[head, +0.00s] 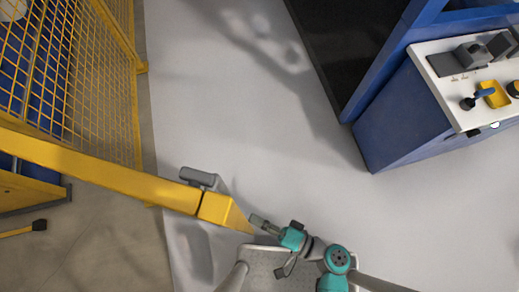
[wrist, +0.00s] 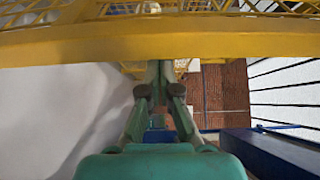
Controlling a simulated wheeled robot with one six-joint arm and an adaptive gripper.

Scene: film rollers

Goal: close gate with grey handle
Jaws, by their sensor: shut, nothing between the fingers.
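The gate is a yellow frame; its long beam (head: 110,174) runs from the left edge to an end near the middle of the head view. The grey handle (head: 199,178) sits on the beam's upper side near that end. My gripper (head: 256,220) is just right of the beam's end, apart from the handle; I cannot tell if it touches the beam. In the wrist view a yellow beam (wrist: 160,42) crosses in front of my gripper (wrist: 160,90), whose fingers are shut and empty. The handle does not show clearly there.
Yellow mesh fencing (head: 75,70) stands at upper left. A blue machine cabinet (head: 400,120) with a white control panel (head: 450,85) stands at right. Pale floor (head: 250,110) between them is clear.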

